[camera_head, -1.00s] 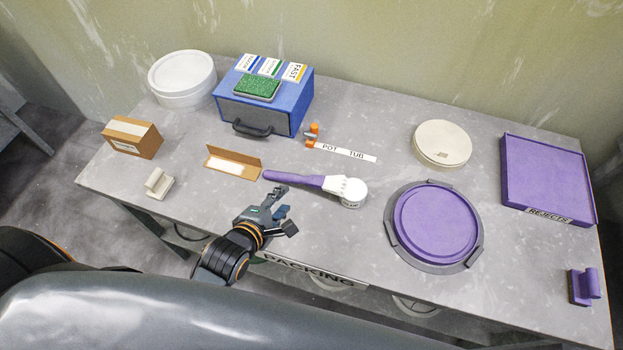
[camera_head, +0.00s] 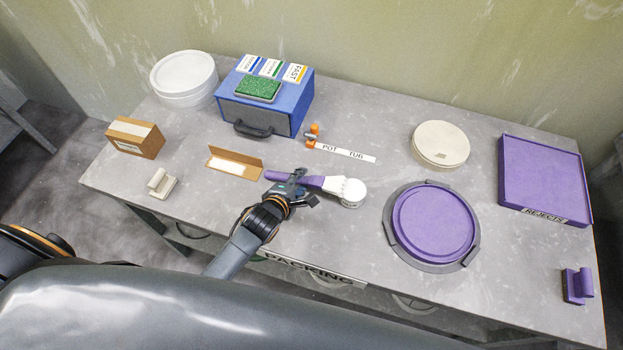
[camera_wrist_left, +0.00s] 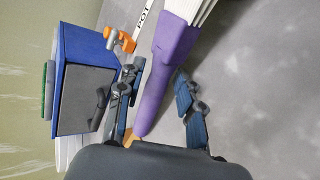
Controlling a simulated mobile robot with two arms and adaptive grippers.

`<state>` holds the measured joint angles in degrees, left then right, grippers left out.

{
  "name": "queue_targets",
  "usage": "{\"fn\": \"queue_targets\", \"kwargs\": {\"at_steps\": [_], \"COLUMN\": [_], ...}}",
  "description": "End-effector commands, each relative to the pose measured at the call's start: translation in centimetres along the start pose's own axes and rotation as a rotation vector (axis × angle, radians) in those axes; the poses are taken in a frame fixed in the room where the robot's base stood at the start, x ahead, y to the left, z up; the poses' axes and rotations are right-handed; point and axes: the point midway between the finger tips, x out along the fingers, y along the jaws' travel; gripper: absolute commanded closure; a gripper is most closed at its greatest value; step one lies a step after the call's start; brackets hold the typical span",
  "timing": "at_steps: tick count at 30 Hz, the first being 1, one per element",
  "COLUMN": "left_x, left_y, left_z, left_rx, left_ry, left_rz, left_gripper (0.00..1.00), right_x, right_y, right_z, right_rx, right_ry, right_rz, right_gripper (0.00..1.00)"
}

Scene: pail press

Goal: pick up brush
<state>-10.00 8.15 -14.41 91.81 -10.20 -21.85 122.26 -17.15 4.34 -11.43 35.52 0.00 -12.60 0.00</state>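My left gripper (camera_head: 288,186) is at the handle. In the left wrist view the purple handle (camera_wrist_left: 165,75) runs between the two spread fingers of the left gripper (camera_wrist_left: 160,95), with a visible gap to the right finger. The left finger is close to the handle; contact cannot be told. My right gripper is not in view.
A blue box (camera_head: 262,112) with a green pad stands behind. An orange clamp-like piece (camera_head: 312,133) is beside the label strip. A round purple disc (camera_head: 436,225) in a grey ring sits to the right.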

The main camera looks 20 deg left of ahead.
Motion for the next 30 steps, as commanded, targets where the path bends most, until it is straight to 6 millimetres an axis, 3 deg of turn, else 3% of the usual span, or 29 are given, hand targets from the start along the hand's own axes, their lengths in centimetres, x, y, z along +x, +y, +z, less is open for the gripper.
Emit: {"fn": "queue_targets", "kwargs": {"at_steps": [5, 10, 11, 23, 30], "left_x": [0.0, 0.0, 0.0, -0.3, -2.5], "left_y": [0.0, -0.1, -0.1, 0.5, 2.7], "left_z": [0.0, 0.0, 0.0, 0.1, 0.8], "left_rx": [0.000, 0.000, 0.000, -0.001, -0.002], "left_ry": [0.000, 0.000, 0.000, -0.001, -0.002], "left_rz": [0.000, 0.000, -0.001, 0.002, 0.001], "left_gripper": [0.64, 0.98, 1.00, 1.00, 1.00], "right_x": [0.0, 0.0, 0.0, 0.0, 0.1], "right_y": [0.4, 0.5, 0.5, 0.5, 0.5], "right_z": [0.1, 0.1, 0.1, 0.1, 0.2], "right_rx": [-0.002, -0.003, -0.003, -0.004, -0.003], "right_ry": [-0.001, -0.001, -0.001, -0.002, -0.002], "right_rz": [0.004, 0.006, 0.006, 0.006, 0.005], "right_gripper": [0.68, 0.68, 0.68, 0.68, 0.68]}}
